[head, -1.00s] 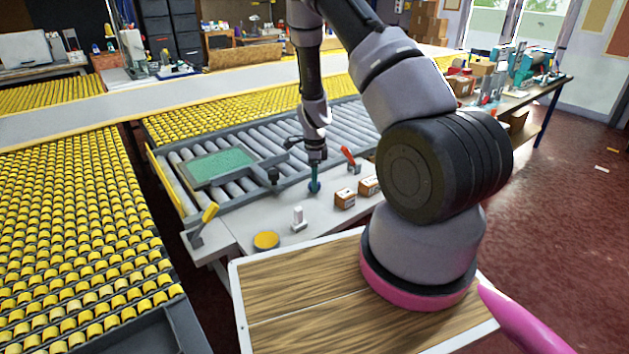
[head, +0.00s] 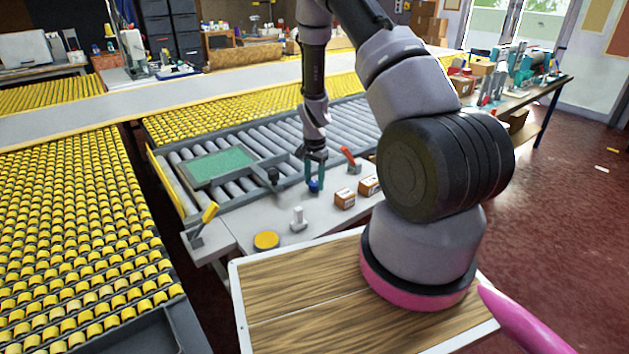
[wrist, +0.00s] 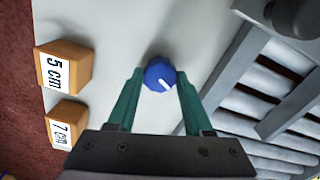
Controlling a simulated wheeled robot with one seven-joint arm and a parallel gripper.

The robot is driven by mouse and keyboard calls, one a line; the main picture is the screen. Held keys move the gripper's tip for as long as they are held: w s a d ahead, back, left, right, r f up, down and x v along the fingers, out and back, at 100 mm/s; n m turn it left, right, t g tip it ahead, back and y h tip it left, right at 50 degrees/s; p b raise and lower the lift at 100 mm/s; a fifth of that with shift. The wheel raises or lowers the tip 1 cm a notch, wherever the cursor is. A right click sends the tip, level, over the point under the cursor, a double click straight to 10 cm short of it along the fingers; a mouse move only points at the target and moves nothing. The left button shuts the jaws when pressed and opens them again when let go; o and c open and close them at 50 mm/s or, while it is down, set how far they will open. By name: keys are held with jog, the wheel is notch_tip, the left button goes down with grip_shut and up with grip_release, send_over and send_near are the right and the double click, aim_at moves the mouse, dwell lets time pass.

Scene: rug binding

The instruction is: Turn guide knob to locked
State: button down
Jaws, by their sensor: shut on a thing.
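The guide knob is a small round blue knob with a white pointer line (wrist: 158,77), on the pale grey table top. The line runs from near its middle toward lower right in the wrist view. My gripper (wrist: 160,73) points down at the table with its two green fingers on either side of the knob, closed on it. In the head view, the blue knob (head: 314,187) shows low between the fingers of my gripper (head: 315,182). No locked mark can be made out in either view.
The roller bed (head: 340,130) lies behind.

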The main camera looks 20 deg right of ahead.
aim_at(315, 183)
jog(key=n, duration=0.5)
jog(key=shift+w+n, duration=0.1)
jog(key=shift+n, duration=0.2)
jog(key=n, duration=0.6)
dwell(0.4)
jog(key=shift+c, duration=1.5)
grip_release()
notch_tip(315, 183, up, 11)
